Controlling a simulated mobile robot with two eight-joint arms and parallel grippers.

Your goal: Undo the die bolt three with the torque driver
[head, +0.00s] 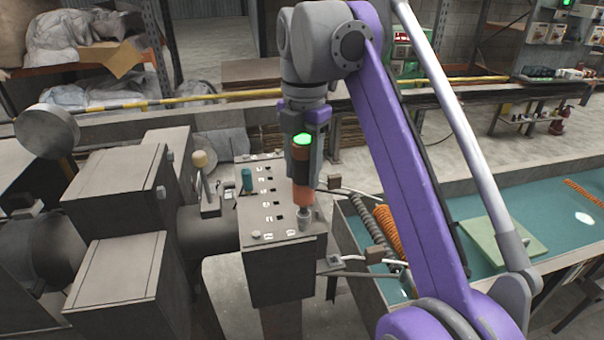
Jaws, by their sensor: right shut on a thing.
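My right gripper (303,150) points down, shut on the torque driver (302,194), which has an orange and black body and a lit green spot near its top. The driver hangs upright over the front right corner of the box-shaped die head (283,243). Its lower end is at a grey bolt or socket (305,220) there; I cannot tell whether it is seated or which bolt number this is. Another bolt head (256,234) shows at the front left corner of the same top plate. My left gripper is not in view.
A teal knob (246,179) and a lever with a tan ball (200,159) rise left of the driver. Grey cables leave the die head's right side. A teal-bottomed trough (480,205) with an orange mesh tube (388,230) lies right. Large machine blocks (115,185) stand left.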

